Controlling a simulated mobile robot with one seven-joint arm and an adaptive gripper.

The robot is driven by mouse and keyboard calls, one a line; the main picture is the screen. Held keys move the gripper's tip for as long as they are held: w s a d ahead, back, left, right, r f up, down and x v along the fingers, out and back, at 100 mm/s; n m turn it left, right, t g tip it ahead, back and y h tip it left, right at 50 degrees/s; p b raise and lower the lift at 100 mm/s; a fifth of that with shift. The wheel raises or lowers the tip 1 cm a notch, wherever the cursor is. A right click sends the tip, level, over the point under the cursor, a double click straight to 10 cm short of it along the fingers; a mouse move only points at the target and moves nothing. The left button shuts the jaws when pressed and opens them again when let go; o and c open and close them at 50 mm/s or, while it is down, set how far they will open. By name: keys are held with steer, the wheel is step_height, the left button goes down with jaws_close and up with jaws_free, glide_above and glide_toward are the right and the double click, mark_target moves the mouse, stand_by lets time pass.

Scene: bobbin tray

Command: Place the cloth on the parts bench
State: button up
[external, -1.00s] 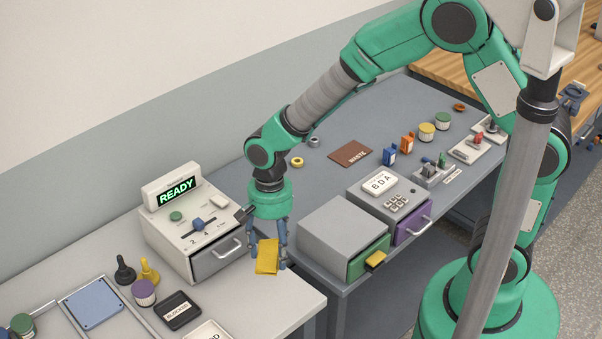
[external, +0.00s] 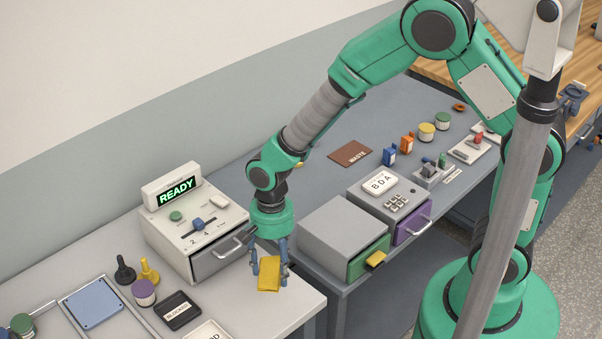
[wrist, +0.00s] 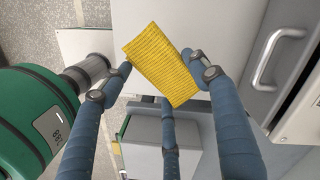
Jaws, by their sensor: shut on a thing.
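A folded yellow cloth (external: 269,275) is held between the fingers of my gripper (external: 270,272), which point down over the right end of the light grey bench (external: 285,305). I cannot tell whether the cloth's lower edge touches the bench top. In the wrist view the ribbed cloth (wrist: 163,62) lies across the blue fingers of my gripper (wrist: 165,72), with finger tips on both sides of it. No label shows which bench is the parts bench; a darker grey bench (external: 330,125) stands behind and to the right.
The control box (external: 190,240) with a READY display and a drawer handle stands just left of my gripper. Grey drawer units (external: 335,225) stand to the right. A black BLOCKED plate (external: 178,310) and a purple-topped bobbin (external: 144,292) lie left. Bare bench lies around the cloth.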

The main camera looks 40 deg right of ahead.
mark_target(277, 295)
steer(key=shift+f+b, duration=2.55)
steer(key=shift+f, duration=0.85)
steer(key=shift+f, duration=0.45)
steer(key=shift+o, duration=0.2)
steer(key=shift+s+d+f+b, duration=0.1)
steer(key=shift+s+f+b, duration=0.1)
steer(key=shift+f, duration=0.15)
steer(key=shift+s+f+b, duration=0.1)
steer(key=shift+f+b, duration=0.1)
steer(key=shift+f, duration=0.1)
steer(key=shift+s+f, duration=0.1)
steer(key=shift+f, duration=0.1)
steer(key=c, duration=0.4)
steer(key=o, duration=1.2)
steer(key=shift+c, duration=0.2)
steer(key=o, duration=0.4)
steer(key=shift+f, duration=0.15)
steer(key=shift+r, duration=0.2)
steer(key=shift+w, duration=0.25)
steer(key=shift+w+r, duration=0.1)
steer(key=shift+r, duration=0.15)
